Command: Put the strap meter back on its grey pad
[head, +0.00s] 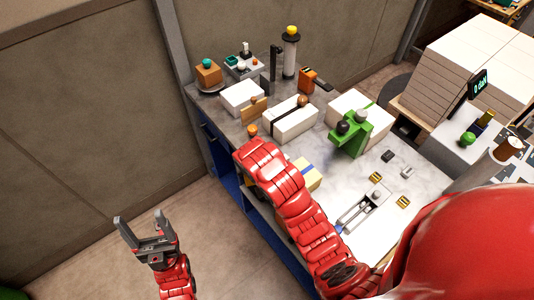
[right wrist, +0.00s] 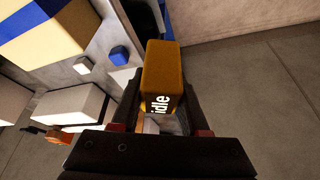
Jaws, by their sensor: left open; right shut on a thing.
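In the right wrist view, the strap meter (right wrist: 162,72), an orange-brown block with the white word "idle", is between the jaws of my right gripper (right wrist: 160,112), which is shut on it. In the head view my right arm reaches over the table's left edge and hides most of that gripper; a small orange piece (head: 252,130) shows at its end, perhaps the meter. My left gripper (head: 147,238) is open and empty, over the floor left of the table. I cannot pick out the grey pad for certain; a small pale square (right wrist: 83,65) shows in the right wrist view.
White reams (head: 290,118) and a green tool (head: 350,132) stand on the table (head: 425,178). A yellow-and-blue pack (head: 308,178) lies beside my right arm. Small items crowd the far end. A large white stack (head: 470,65) stands at right.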

